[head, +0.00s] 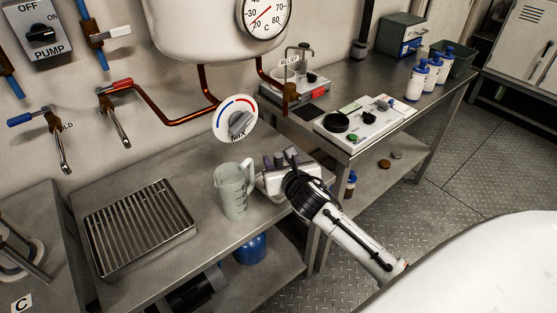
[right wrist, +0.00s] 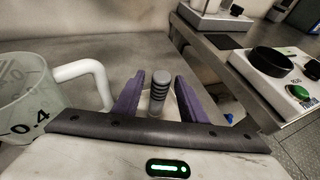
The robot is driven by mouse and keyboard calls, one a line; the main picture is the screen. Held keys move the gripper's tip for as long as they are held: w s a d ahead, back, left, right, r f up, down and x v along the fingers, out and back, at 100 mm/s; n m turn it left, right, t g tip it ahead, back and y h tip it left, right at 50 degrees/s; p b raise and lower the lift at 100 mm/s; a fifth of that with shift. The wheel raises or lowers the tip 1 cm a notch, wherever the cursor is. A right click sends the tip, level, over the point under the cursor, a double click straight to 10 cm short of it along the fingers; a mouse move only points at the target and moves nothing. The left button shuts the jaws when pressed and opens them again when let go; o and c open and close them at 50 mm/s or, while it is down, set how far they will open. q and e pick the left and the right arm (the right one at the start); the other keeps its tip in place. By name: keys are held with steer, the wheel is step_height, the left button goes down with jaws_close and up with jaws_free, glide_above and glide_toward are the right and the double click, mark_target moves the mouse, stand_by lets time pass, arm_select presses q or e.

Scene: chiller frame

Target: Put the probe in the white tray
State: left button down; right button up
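The probe (right wrist: 159,88) shows in the right wrist view as a grey ribbed handle standing upright. My right gripper (right wrist: 157,96) has its two purple fingers on either side of the handle, with gaps visible, so it is open around it. The probe's lower end is hidden by the gripper body, and a pale surface shows behind it. In the head view my right gripper (head: 279,160) is over the right end of the near bench, beside the measuring jug. I cannot clearly make out a white tray. My left gripper is out of view.
A translucent measuring jug (head: 234,190) stands close to my right gripper; its handle (right wrist: 84,76) points towards it. A metal drain grate (head: 140,225) lies to the left. A white control panel (head: 350,135) and several white bottles (head: 417,82) stand on the right bench.

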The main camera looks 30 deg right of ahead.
steer(key=p+v, duration=0.1)
steer(key=v, duration=1.1)
steer(key=s+a+f+m+g+y, duration=0.2)
steer(key=s+a+f+m, duration=0.5)
steer(key=m, duration=0.8)
steer(key=s+a+f+m+g+y, duration=0.2)
steer(key=s+a+f+m+y, duration=0.2)
steer(key=s+a+f+m, duration=0.3)
steer(key=s+f+m, duration=0.4)
steer(key=f+m, duration=0.3)
steer(key=m, duration=0.1)
steer(key=shift+a+m+y, duration=0.3)
steer(key=shift+a, duration=0.05)
steer(key=shift+s, duration=0.15)
